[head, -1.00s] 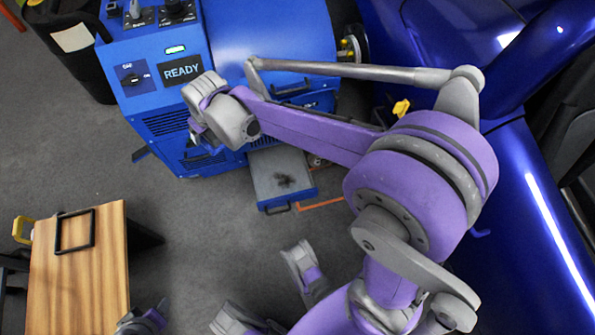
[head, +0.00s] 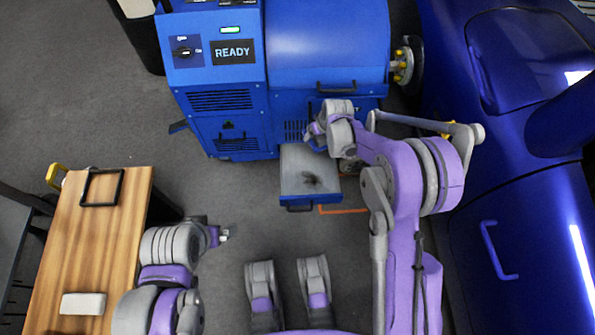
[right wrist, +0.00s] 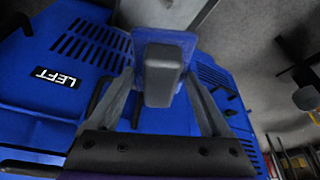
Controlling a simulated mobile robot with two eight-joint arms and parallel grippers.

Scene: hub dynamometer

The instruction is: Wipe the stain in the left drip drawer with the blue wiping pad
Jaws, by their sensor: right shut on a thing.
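The left drip drawer (head: 291,160) is pulled out low from the front of the blue machine. A dark stain (head: 312,180) shows on its grey floor toward the front right. My right gripper (head: 316,137) is over the drawer's back right part. In the right wrist view, my right gripper (right wrist: 165,77) is shut on the blue wiping pad (right wrist: 188,41) by its grey block grip. Whether the pad touches the drawer cannot be told; the arm hides it in the head view. My left gripper (head: 223,235) is beside the wooden table, its jaws too small to read.
The blue machine (head: 325,45) stands behind the drawer, with a LEFT label (right wrist: 56,78) in the right wrist view. A blue car (head: 520,190) is on the right. The wooden table (head: 95,235) carries a black frame (head: 102,186) and a white block (head: 83,304). Floor in front is clear.

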